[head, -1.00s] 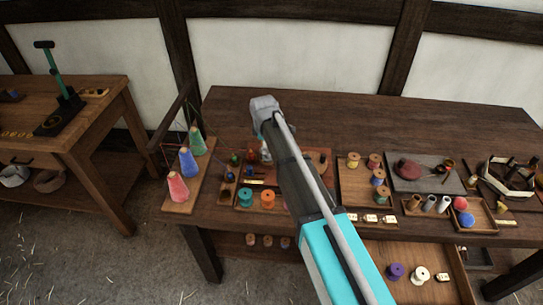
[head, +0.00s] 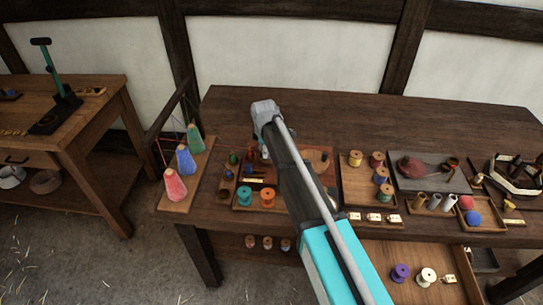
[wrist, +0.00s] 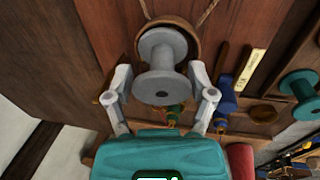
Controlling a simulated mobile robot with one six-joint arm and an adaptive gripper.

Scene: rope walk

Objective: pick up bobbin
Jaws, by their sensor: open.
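A grey bobbin (wrist: 162,50) with wide flanges shows in the wrist view, standing out from a round brown wooden piece (wrist: 186,28) behind it. My gripper (wrist: 161,80) is open. One finger is on each side of the bobbin's near flange, with a visible gap at least on the left. I cannot tell whether the right finger touches. In the head view my arm hides most of the gripper and I cannot make out the grey bobbin clearly.
A teal spool (head: 245,196) and an orange spool (head: 267,198) stand close by in a tray. Yarn cones (head: 185,160) stand at the table's left end. A tray of several bobbins (head: 356,158) is right of my arm. The table's back strip is clear.

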